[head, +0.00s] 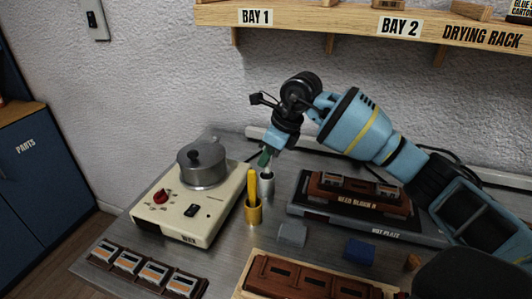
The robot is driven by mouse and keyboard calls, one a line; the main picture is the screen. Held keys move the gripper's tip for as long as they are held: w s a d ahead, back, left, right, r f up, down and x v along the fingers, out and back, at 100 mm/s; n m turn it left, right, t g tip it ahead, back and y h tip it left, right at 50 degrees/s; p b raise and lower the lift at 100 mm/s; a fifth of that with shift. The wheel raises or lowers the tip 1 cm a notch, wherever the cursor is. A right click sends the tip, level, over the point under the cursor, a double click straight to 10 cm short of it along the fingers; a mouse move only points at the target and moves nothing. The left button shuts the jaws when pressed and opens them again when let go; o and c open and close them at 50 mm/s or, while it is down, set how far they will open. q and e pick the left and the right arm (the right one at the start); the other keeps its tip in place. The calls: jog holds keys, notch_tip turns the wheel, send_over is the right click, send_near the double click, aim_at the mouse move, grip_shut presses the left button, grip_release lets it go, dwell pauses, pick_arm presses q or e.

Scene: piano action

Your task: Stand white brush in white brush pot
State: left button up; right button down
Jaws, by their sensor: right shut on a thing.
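The white brush pot (266,185) stands upright on the grey bench, just behind the yellow pot. My right gripper (272,148) comes down from above and is shut on a slim brush, taken as the white brush (264,158). Only a short dark green stretch of it shows between the gripper and the pot. The brush is slightly tilted and its lower end is at the pot's mouth. I cannot tell how deep it is inside. My left gripper is not in view.
A yellow pot (253,213) with a yellow brush (252,184) stands close in front. A cream heater with a metal pot (202,164) is to the left. Grey (292,235) and blue (360,250) blocks lie in front.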

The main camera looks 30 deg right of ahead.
jog(key=c, duration=1.4)
grip_release()
jog(key=shift+r, duration=0.15)
jog(key=v, duration=0.7)
jog(key=shift+d+r, duration=0.15)
jog(key=shift+r, duration=0.1)
jog(key=shift+s+f, duration=0.1)
jog(key=shift+s, duration=0.1)
